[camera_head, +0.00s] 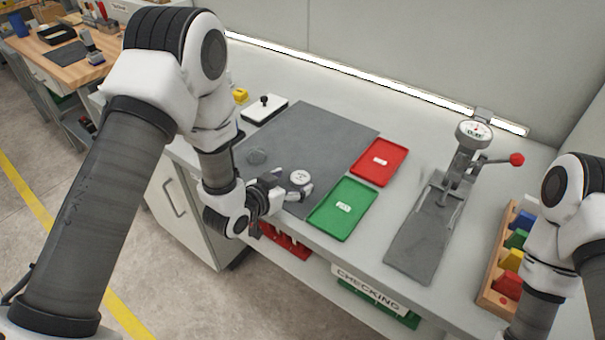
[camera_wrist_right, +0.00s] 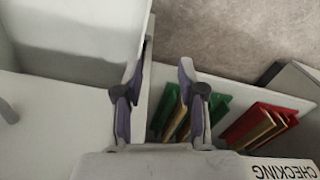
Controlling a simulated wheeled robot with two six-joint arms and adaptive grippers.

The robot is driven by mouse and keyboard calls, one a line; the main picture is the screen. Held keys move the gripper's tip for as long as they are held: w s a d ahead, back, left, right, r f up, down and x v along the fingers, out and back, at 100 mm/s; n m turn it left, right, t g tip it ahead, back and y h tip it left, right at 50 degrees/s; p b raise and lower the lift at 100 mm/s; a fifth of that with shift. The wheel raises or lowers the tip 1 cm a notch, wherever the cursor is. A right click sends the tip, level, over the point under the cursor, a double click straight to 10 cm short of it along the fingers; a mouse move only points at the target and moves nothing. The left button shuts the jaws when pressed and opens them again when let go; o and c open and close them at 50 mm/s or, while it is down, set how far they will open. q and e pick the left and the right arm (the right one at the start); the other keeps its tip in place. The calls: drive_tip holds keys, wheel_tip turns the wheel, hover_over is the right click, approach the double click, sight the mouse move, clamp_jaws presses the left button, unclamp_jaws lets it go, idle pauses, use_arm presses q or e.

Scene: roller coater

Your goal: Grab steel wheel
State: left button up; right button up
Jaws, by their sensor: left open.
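A small pale round piece with a dark mark on its top (camera_head: 301,177), which looks like the steel wheel, is at the front part of the dark grey mat (camera_head: 325,125). My left gripper (camera_head: 286,191) is open, low at the mat's front edge, with its fingers just left of and close against this piece. I cannot tell whether they touch it.
A red tray (camera_head: 380,161) and a green tray (camera_head: 343,208) lie right of the mat. A gauge press with a red-knobbed lever (camera_head: 474,133) stands further right. A wooden rack of coloured blocks (camera_head: 497,291) is at the right. A white block with a black knob (camera_head: 264,108) is behind.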

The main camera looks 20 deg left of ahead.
sight(299, 178)
use_arm(q)
drive_tip(key=x, duration=0.3)
drive_tip(key=shift+w, duration=0.15)
drive_tip(key=shift+s+r, duration=0.15)
drive_tip(key=shift+s, duration=0.1)
drive_tip(key=c, duration=1.3)
drive_tip(key=shift+w, duration=0.1)
